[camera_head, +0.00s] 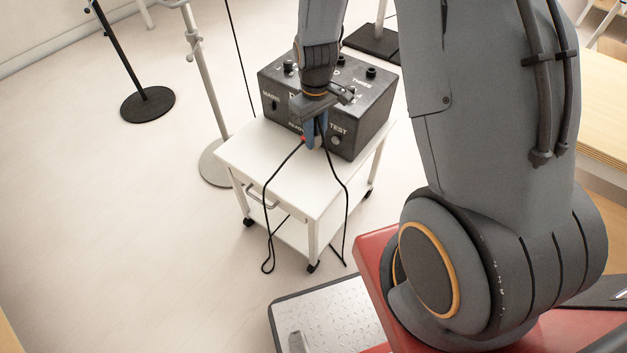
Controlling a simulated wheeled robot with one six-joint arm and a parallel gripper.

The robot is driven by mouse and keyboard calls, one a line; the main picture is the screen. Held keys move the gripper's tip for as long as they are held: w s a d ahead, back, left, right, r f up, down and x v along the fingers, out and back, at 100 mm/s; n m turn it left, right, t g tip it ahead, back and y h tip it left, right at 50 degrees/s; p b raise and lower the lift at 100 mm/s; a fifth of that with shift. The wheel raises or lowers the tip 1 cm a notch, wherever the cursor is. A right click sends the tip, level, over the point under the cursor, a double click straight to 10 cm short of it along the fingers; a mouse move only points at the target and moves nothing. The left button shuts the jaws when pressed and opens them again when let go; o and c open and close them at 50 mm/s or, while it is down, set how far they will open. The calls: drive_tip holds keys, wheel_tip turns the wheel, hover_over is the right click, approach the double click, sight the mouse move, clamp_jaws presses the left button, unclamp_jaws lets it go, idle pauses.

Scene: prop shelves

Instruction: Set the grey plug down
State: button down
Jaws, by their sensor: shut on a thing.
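My gripper (313,126) points down over the back part of a white trolley top (272,165), in front of a dark grey box with knobs (347,125). Its bluish fingers are shut. The grey plug is between or behind the fingers and cannot be made out. A black cable hangs from the gripper area down the trolley's right front side. A small red plug end (303,139) shows just left of the fingers, with another black cable running from it down over the front edge.
Cable loops hang beside the trolley legs. Stands with round bases (147,104) are at the left and behind. A wooden surface (604,118) is at the right. A grey textured plate (325,315) lies low in front.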

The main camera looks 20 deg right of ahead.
drive_tip(key=f+n+b, duration=0.1)
drive_tip(key=w+f+n+b, duration=0.1)
drive_tip(key=f+b, duration=0.1)
drive_tip(key=shift+f, duration=0.3)
drive_tip(key=shift+f+n, duration=0.25)
drive_tip(key=shift+n, duration=0.05)
drive_tip(key=shift+f, duration=4.75)
drive_tip(key=shift+f, duration=0.1)
drive_tip(key=c, duration=1.5)
unclamp_jaws()
